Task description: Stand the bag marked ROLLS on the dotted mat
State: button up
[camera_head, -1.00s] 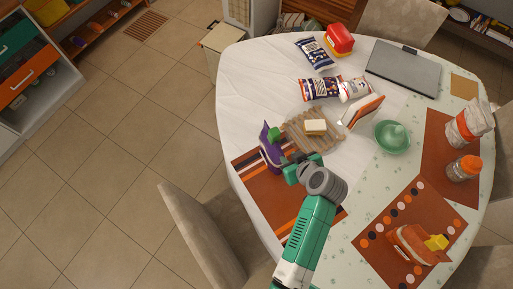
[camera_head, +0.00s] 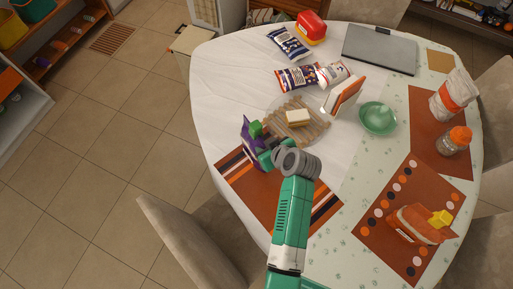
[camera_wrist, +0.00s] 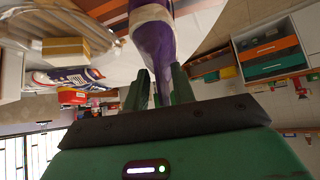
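A purple bag (camera_head: 248,134) with a white band is at the left table edge, by the far end of the striped mat (camera_head: 235,172). My gripper (camera_head: 261,143) is at this bag. In the wrist view the purple bag (camera_wrist: 152,45) runs down between the two green fingers (camera_wrist: 158,88), which look shut on it. I cannot read its print, nor tell whether its base touches the table. The dotted mat (camera_head: 375,225), brown with orange, white and black dots, is at the front right. An orange and white item with a yellow top (camera_head: 418,226) is on its right part.
A wooden board (camera_head: 315,133) with a butter-like block (camera_head: 298,117), an upright orange-edged card (camera_head: 343,96) and a green bowl (camera_head: 377,118) lie between. Several bags lie behind. A jar (camera_head: 456,141) and a white-orange bag (camera_head: 452,95) stand right. The dotted mat's left part is clear.

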jog(key=shift+r, duration=0.1)
grip_shut()
jog(key=shift+s+r+p, duration=0.15)
jog(key=shift+r+p, duration=0.5)
jog(key=shift+p, duration=0.05)
jog(key=shift+r+p, duration=1.35)
jog(key=shift+r, duration=0.55)
